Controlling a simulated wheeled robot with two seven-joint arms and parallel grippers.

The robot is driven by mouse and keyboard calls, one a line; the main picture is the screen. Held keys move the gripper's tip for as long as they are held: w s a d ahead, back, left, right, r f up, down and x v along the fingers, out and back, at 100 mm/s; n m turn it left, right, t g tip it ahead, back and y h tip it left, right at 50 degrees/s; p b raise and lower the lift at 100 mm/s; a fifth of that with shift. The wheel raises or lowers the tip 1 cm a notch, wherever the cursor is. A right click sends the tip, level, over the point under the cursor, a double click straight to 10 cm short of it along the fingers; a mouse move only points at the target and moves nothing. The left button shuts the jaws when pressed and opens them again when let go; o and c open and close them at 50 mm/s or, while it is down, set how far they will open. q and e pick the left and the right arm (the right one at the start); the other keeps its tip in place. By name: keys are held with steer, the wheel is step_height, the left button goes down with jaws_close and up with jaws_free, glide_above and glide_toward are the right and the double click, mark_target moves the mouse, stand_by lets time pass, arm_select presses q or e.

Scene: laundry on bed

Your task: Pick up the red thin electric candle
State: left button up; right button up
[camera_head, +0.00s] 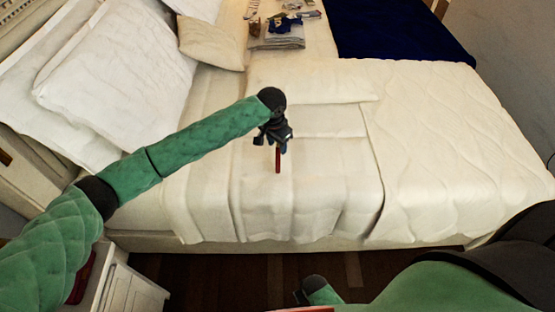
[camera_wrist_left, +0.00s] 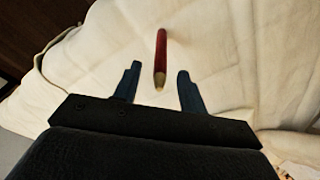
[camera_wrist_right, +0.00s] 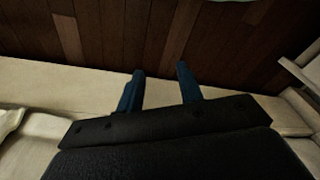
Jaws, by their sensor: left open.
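The red thin electric candle (camera_head: 278,160) lies on the white bedding near the bed's front side. It also shows in the left wrist view (camera_wrist_left: 161,52), with its pale tip toward my left gripper (camera_wrist_left: 157,84). That gripper is open, and the candle's pale end is level with the gap between its fingertips, with space on both sides. In the head view my left gripper (camera_head: 275,140) is over the bed at the candle's far end and hides part of it. My right gripper (camera_wrist_right: 158,78) is open and empty, low in front of the bed above the dark wood floor.
The bed (camera_head: 440,150) is wide and mostly clear around the candle. Pillows (camera_head: 120,80) lie at the left. A folded grey cloth (camera_head: 280,40) with small items sits at the back, beside a dark blue blanket (camera_head: 400,30). A white nightstand (camera_head: 130,290) stands at the lower left.

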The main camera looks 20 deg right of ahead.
mark_target(278, 160)
arm_select(q)
steer(key=f, duration=0.1)
steer(key=f+p, duration=0.1)
steer(key=f, duration=0.1)
steer(key=shift+w+d+f+p, duration=0.2)
steer(key=shift+w+d+p, duration=0.05)
steer(key=shift+d+p, duration=0.05)
steer(key=shift+f, duration=0.35)
arm_select(e)
steer(key=shift+s+d+f, duration=0.1)
steer(key=shift+s+f, duration=0.2)
steer(key=shift+f, duration=0.5)
steer(key=shift+s+d+f, duration=0.15)
steer(key=shift+s+f, duration=0.1)
steer(key=shift+f, duration=0.55)
steer(key=shift+s+d+f, duration=0.1)
steer(key=shift+s+f, duration=0.2)
steer(key=shift+f, duration=0.5)
arm_select(q)
jaws_close()
